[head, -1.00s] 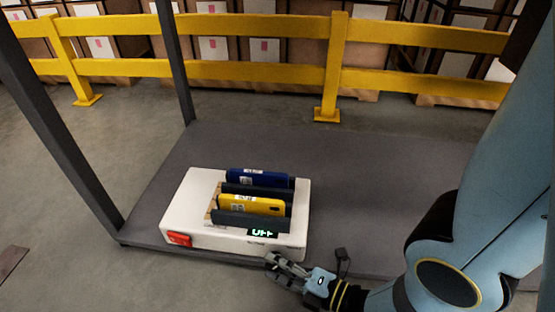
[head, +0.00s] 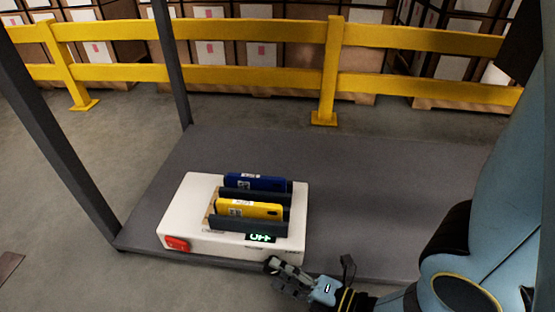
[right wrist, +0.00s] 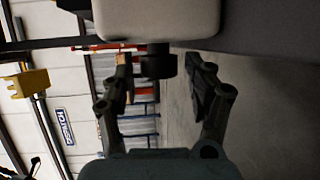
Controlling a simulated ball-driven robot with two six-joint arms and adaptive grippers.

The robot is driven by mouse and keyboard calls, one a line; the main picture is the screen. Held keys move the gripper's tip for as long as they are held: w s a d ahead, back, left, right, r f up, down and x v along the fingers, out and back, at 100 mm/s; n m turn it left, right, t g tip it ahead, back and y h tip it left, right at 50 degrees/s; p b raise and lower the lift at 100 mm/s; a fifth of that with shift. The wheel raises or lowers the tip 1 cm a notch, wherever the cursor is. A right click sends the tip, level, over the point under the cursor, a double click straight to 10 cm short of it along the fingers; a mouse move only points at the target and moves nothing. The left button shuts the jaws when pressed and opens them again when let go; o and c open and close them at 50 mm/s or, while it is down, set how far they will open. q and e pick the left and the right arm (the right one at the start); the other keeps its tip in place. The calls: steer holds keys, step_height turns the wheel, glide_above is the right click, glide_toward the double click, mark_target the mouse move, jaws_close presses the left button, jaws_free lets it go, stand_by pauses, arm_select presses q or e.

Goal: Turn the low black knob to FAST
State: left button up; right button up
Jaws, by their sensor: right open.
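A white box (head: 190,218) stands on the grey platform, with a lit display (head: 260,238) reading OFF and a red switch (head: 176,244) on its front. In the right wrist view, the low black knob (right wrist: 158,63) sticks out from the pale box face (right wrist: 158,20). My right gripper (right wrist: 164,66) is open, with one finger on each side of the knob and a visible gap to both. In the head view the right gripper (head: 276,267) is at the box's front right edge, and the knob cannot be made out there. My left gripper is out of view.
Blue (head: 255,182) and yellow (head: 248,209) packs sit in dark slots on top of the box. The grey platform (head: 380,190) is clear to the right. A dark post (head: 171,75) and a yellow rail (head: 240,75) stand behind.

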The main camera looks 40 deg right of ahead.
steer(key=v, duration=0.6)
steer(key=shift+s, duration=0.25)
steer(key=shift+d, duration=0.1)
